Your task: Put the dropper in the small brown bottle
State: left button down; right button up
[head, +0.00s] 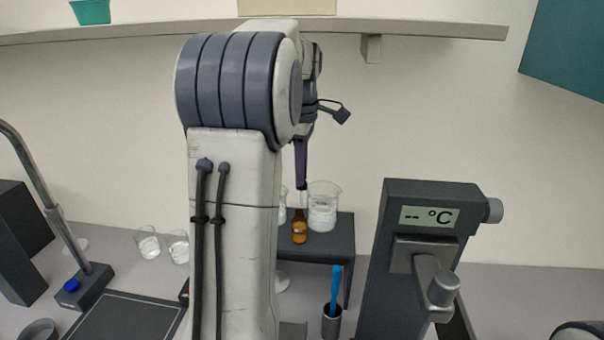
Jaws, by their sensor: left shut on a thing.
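The small brown bottle (299,232) stands upright near the front left of a dark raised stand, its narrow neck pointing up. My left gripper (302,184) points down right above the bottle. It is shut on the dropper (303,197), of which only a short pale, thin piece shows below the fingers. The dropper's lower end is close to the bottle's mouth; I cannot tell whether it is inside or just above or in front of it. My left arm covers much of the middle of the view. My right gripper is not in view.
A glass beaker (322,207) stands on the dark stand (335,245), just right of the bottle; another glass piece is partly hidden on its left. A temperature device (420,255) and a cup with a blue stick (334,290) are in front. Glass beakers (148,245) stand left.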

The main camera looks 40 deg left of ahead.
aim_at(299, 188)
pick_arm(q)
jog(key=shift+s+a+f+b, duration=0.1)
jog(key=shift+f+b, duration=0.1)
jog(key=shift+f, duration=0.3)
jog(key=shift+s+a+f+b, duration=0.1)
jog(key=shift+f+b, duration=0.1)
jog(key=shift+f, duration=0.3)
jog(key=shift+f+b, duration=1.45)
jog(key=shift+f, duration=0.8)
jog(key=shift+f, duration=0.1)
jog(key=c, duration=0.7)
grip_release()
jog(key=shift+c, duration=0.2)
notch_tip(299, 188, up, 8)
jog(key=shift+f, duration=0.25)
jog(key=shift+d, duration=0.1)
